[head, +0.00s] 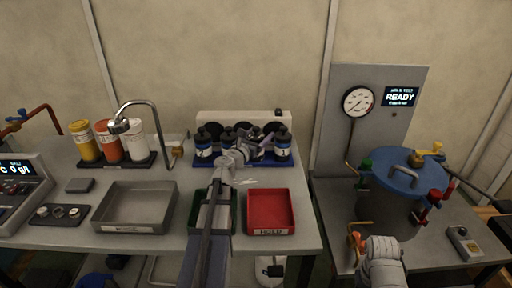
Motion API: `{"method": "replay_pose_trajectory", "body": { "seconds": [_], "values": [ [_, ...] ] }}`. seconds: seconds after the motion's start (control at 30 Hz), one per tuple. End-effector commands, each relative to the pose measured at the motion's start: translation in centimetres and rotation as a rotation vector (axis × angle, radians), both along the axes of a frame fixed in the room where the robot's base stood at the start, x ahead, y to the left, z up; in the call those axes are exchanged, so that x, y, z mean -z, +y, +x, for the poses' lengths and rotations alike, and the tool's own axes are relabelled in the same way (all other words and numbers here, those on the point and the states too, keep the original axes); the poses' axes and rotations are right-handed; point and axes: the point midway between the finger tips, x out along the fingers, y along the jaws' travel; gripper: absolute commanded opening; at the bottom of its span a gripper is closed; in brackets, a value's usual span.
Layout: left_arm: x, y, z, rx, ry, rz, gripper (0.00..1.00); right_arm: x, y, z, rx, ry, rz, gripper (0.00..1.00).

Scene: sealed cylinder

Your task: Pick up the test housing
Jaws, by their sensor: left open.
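Several dark housings with blue and white labels stand in a blue rack at the back of the left table, one at its left end (204,145) and one at its right end (282,146). I cannot tell which is the test housing. My left gripper (262,143) is open in front of the middle of the rack, close to the housings there. My left wrist and gripper partly hide the middle housings, and I cannot tell whether the jaws touch one. My right arm shows at the bottom right, but its fingertips cannot be made out.
A red tray (271,231) and a grey tray (133,228) lie at the front; my arm covers part of a green tray between them. A curved tap (152,108) stands left of the rack. A blue-lidded vessel (403,180) with coloured clamps stands on the right table beside a gauge panel.

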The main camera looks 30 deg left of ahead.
Motion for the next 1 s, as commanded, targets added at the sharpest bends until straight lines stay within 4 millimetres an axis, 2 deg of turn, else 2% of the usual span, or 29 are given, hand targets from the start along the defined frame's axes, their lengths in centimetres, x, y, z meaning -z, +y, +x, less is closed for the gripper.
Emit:
{"method": "replay_pose_trajectory", "body": {
  "seconds": [0.1, 0.83, 1.0],
  "values": [
    [0.00, -0.02, -0.09, 0.000, 0.000, 0.000, 0.82, 0.00, 0.00, 0.00, 0.000, 0.000, 0.000, 0.50],
    [0.01, -0.02, -0.11, 0.000, 0.000, 0.000, 0.00, 0.00, 0.00, 0.00, 0.000, 0.000, 0.000, 0.50],
    [-0.02, -0.02, -0.11, 0.000, 0.000, -0.001, 0.00, -0.01, 0.00, 0.00, 0.000, 0.000, 0.000, 0.50]
  ]
}}
